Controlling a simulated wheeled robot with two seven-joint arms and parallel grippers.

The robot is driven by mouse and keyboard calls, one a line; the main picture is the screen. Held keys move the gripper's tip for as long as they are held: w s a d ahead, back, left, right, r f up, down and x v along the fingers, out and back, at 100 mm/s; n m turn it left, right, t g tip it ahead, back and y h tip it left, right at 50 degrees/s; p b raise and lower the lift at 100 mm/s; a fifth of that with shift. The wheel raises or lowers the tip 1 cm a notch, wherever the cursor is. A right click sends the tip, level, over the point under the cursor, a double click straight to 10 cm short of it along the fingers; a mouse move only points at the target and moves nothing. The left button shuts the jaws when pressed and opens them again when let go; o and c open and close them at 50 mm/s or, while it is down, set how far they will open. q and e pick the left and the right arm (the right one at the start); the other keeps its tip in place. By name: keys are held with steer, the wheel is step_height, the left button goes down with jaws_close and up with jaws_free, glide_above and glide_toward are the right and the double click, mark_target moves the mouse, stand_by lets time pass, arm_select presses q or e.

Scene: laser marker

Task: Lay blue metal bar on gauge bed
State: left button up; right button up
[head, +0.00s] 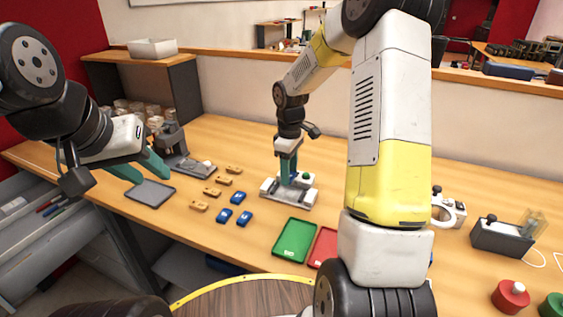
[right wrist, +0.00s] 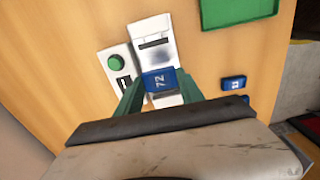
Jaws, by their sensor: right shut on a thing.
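My right gripper (head: 287,177) points down over the gauge (head: 302,195), a light grey device with a green button. In the right wrist view its teal fingers (right wrist: 160,88) are shut on a blue metal bar (right wrist: 159,80) marked 72. The bar is over the pale bed of the gauge (right wrist: 152,28); I cannot tell whether it touches the bed. In the head view the fingers mostly hide this bar. My left gripper (head: 143,171) is open and empty at the left, above a grey tray (head: 150,194).
Three more blue bars (head: 224,215) and several tan bars (head: 198,206) lie left of the gauge. A green tray (head: 294,240) and a red tray (head: 324,248) lie in front of it. A grey machine (head: 185,164) stands behind the tan bars.

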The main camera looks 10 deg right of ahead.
mark_target(289, 193)
steer(key=shift+f, duration=2.45)
steer(key=shift+f, duration=0.4)
steer(key=o, duration=1.5)
steer(key=shift+c, duration=0.2)
steer(key=shift+w+r, duration=0.1)
steer(key=shift+w+r, duration=0.1)
steer(key=shift+r, duration=0.15)
step_height(289, 193, up, 6)
steer(key=shift+r, duration=0.2)
steer(key=shift+s+a+r, duration=0.1)
steer(key=shift+s+r, duration=0.1)
steer(key=shift+r, duration=0.2)
